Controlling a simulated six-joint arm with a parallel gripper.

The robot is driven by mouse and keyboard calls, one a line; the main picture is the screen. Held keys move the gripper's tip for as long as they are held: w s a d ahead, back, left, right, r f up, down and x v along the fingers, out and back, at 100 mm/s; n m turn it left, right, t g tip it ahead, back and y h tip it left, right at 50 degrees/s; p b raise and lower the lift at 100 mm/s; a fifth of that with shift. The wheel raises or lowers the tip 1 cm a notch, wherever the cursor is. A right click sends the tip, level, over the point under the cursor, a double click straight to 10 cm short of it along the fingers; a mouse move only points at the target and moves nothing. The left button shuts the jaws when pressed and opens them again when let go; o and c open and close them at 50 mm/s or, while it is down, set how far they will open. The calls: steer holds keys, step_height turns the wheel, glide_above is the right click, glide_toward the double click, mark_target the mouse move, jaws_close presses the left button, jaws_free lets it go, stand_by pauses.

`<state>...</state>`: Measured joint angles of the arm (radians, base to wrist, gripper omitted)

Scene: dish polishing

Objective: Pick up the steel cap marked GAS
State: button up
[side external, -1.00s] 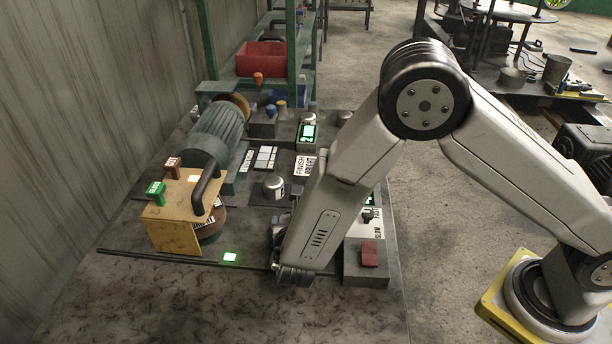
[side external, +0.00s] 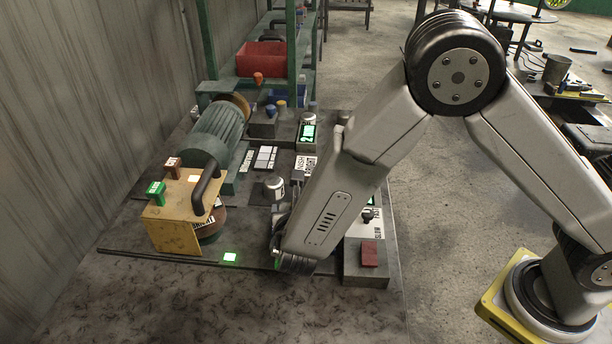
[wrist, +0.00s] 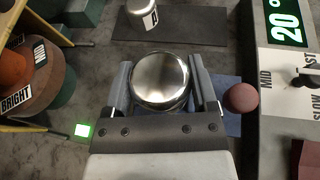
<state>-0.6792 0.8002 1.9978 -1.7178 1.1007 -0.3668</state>
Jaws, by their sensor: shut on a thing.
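A shiny round steel cap (wrist: 160,80) sits between the two fingers of my gripper (wrist: 163,88) in the wrist view. The fingers close on it from left and right. Its face shows no readable marking, so I cannot tell whether it says GAS. Another steel cap (wrist: 143,18) with a partly visible black letter stands on a dark mat beyond the gripper. It also shows in the side external view (side external: 274,187). There, my forearm hides the fingers and the held cap.
A green grinder motor (side external: 215,135) and a yellow guard box (side external: 172,232) stand left. A control panel (wrist: 285,85) with a green display and a red-brown ball (wrist: 240,97) lie right of the gripper. The front of the bench (side external: 200,300) is clear.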

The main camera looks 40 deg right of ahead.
steer(key=s+d+r, duration=0.3)
steer(key=s+r, duration=0.6)
steer(key=s, duration=0.4)
steer(key=shift+d+r, duration=0.25)
steer(key=shift+d, duration=0.1)
